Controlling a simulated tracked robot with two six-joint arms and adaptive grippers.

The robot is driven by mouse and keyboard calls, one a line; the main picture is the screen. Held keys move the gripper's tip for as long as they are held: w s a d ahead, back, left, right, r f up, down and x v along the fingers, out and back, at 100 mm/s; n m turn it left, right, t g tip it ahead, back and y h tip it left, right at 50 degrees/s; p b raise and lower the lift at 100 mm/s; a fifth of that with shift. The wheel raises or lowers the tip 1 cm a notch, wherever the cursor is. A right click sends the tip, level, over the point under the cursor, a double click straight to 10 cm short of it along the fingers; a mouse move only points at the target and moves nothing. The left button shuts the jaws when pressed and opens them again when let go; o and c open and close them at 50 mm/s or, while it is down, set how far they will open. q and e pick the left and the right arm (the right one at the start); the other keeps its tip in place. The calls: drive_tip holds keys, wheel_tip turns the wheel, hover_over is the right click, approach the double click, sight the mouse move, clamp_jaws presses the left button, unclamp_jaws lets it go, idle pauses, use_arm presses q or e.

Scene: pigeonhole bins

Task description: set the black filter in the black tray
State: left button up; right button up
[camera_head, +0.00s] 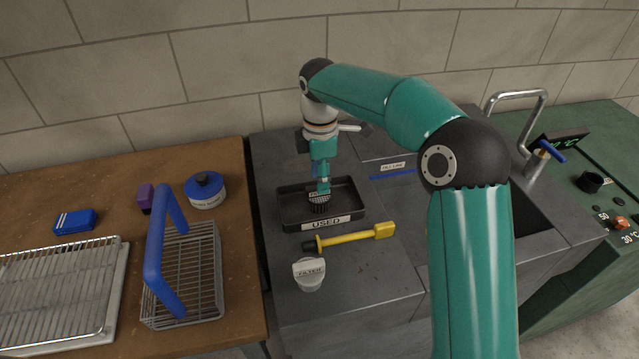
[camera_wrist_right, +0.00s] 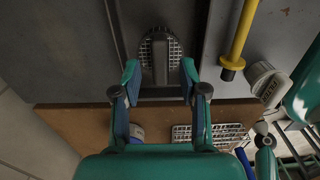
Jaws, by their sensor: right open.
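The black filter (camera_head: 319,205) is a round, ridged piece with a handle-like bar across its top. It rests inside the black tray (camera_head: 352,196), labelled USED, on the grey counter. In the right wrist view the filter (camera_wrist_right: 160,58) shows its mesh and bar just beyond the fingertips. My right gripper (camera_head: 321,187) points down over the tray, right above the filter. Its two fingers (camera_wrist_right: 160,78) are apart, with no contact with the filter visible. My left gripper is not in view.
A white filter (camera_head: 309,274) and a yellow-handled tool (camera_head: 355,237) lie in front of the tray. On the wooden bench at left are a blue-handled wire basket (camera_head: 205,265), a blue-lidded tub (camera_head: 205,191) and a wire rack (camera_head: 60,290). A sink tap (camera_head: 515,96) stands right.

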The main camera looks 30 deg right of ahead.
wheel_tip(320, 180, up, 9)
drive_tip(key=p, duration=0.1)
drive_tip(key=shift+r, duration=0.1)
idle(0.6)
